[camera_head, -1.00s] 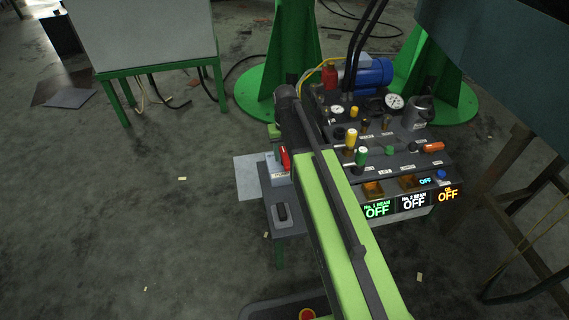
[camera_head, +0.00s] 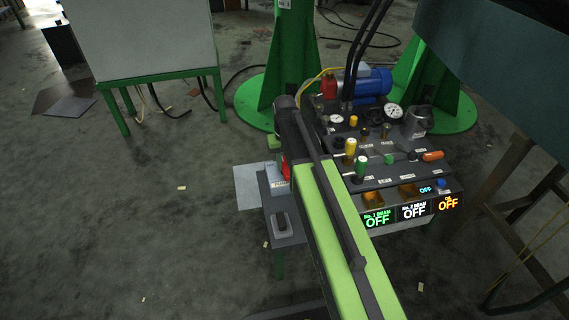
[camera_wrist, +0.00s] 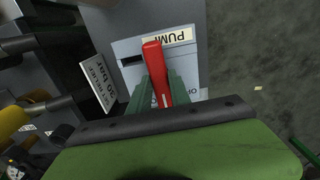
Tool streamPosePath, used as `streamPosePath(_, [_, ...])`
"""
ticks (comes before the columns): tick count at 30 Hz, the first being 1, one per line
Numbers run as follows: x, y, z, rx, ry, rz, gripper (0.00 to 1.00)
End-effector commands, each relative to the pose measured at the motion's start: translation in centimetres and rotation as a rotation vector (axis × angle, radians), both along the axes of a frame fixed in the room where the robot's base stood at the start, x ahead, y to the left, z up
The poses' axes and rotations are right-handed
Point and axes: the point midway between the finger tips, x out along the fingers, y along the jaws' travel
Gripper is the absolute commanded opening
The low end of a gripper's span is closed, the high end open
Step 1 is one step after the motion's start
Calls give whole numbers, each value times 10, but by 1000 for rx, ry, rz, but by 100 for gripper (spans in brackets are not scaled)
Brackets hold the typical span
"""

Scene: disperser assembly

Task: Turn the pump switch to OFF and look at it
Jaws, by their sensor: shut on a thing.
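The pump switch (camera_wrist: 153,58) is a red lever on a pale grey plate, under an upside-down label reading PUMP in the wrist view. My gripper (camera_wrist: 163,88) has its two green fingers closed on either side of the lever, so it is shut on the switch. Lettering beside the right finger is mostly hidden, so I cannot read the switch's position. In the head view the red switch (camera_head: 286,168) shows just left of my arm, and my gripper is largely hidden there.
A card (camera_wrist: 99,83) reading 20 bar stands left of the switch. The control bench holds knobs, gauges and lit displays, all reading OFF, including the No. 1 beam display (camera_head: 377,219). A black rocker (camera_head: 281,221) sits in front of the switch. Floor to the left is open.

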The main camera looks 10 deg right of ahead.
Motion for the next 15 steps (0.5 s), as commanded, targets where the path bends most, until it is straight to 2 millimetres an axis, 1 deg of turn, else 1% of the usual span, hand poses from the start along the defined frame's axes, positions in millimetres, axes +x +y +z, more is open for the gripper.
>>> streamPosePath(8, [0, 1, 0, 0, 0, 140, 0])
streamPosePath(15, [0, 2, 0, 1, 0, 356, 0])
